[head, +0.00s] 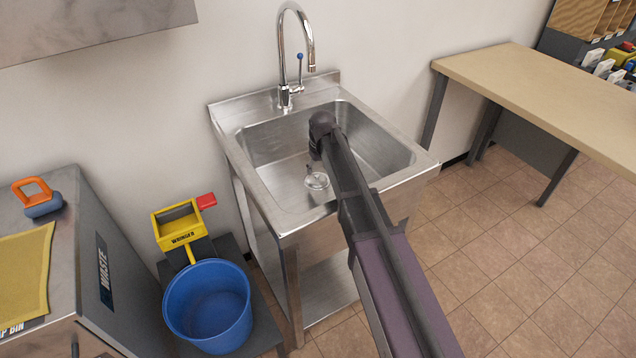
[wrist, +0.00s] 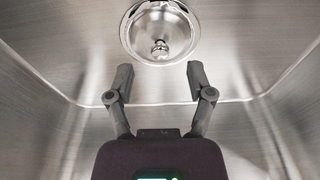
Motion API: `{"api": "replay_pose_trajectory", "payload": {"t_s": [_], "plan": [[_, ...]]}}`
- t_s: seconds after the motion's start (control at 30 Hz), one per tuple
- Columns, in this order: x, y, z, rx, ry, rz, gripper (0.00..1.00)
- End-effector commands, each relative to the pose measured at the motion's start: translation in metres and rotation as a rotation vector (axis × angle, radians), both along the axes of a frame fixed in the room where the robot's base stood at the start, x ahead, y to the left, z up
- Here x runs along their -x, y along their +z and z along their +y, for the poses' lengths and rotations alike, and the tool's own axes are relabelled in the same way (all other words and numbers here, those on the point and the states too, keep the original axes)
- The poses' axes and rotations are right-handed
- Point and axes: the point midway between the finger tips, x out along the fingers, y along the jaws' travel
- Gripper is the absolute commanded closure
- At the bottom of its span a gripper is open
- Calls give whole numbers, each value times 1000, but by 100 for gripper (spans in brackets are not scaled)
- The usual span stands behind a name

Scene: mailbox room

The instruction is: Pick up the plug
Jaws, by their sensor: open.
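The plug (wrist: 160,48) is a small metal piece with a knob, sitting in the round drain at the bottom of the steel sink. It also shows in the head view (head: 317,181), small, in the sink basin. My gripper (wrist: 160,78) is open and empty inside the basin, its two fingers apart. In the wrist view the plug appears just beyond the fingertips, roughly centred between them, and not touched. In the head view my arm reaches over the sink's front edge and hides part of the basin; the gripper there is mostly hidden behind the arm.
The sink (head: 226,126) has raised walls around the basin, and a tall faucet (head: 284,60) stands at its back. A blue bucket (head: 208,303) and yellow wringer (head: 178,222) are at the left, beside a waste cabinet (head: 118,270). A table (head: 540,90) stands at the right.

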Motion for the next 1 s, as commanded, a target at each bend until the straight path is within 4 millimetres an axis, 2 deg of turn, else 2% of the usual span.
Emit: {"api": "replay_pose_trajectory", "payload": {"t_s": [0.03, 0.4, 1.0], "plan": [[-1, -8, 1, 0, 0, 0, 31], [-5, -32, 3, 0, 0, 0, 31], [-5, -34, 3, 0, 0, 0, 31]]}}
